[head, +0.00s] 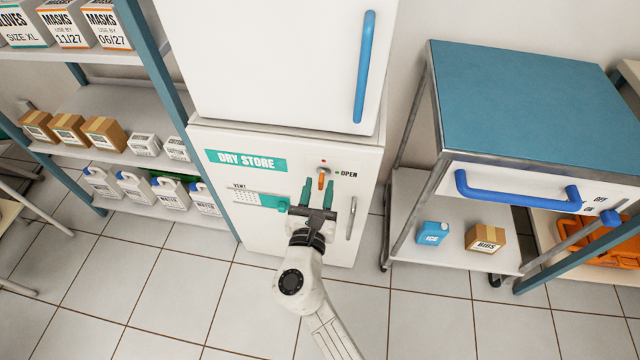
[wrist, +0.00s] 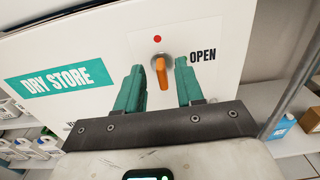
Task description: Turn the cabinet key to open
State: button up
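The white cabinet (head: 290,215) with a teal "DRY STORE" label (head: 246,160) stands ahead. Its orange key (head: 321,181) sits in a round metal lock on the door, pointing down. It also shows in the wrist view (wrist: 162,75). My gripper (head: 318,191) is open in front of the lock. In the wrist view its teal fingers (wrist: 159,80) stand apart, with the key between them in the picture. I cannot tell whether either finger touches it.
A vertical metal handle (head: 351,218) is right of the key. A teal vent slider (head: 270,201) is to the left. A shelf with boxes and jugs (head: 170,193) stands at left, a blue-topped cart (head: 520,90) at right. The tiled floor in front is clear.

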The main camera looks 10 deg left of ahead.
jog(key=shift+w+d, duration=0.1)
jog(key=shift+w, duration=0.9)
grip_shut()
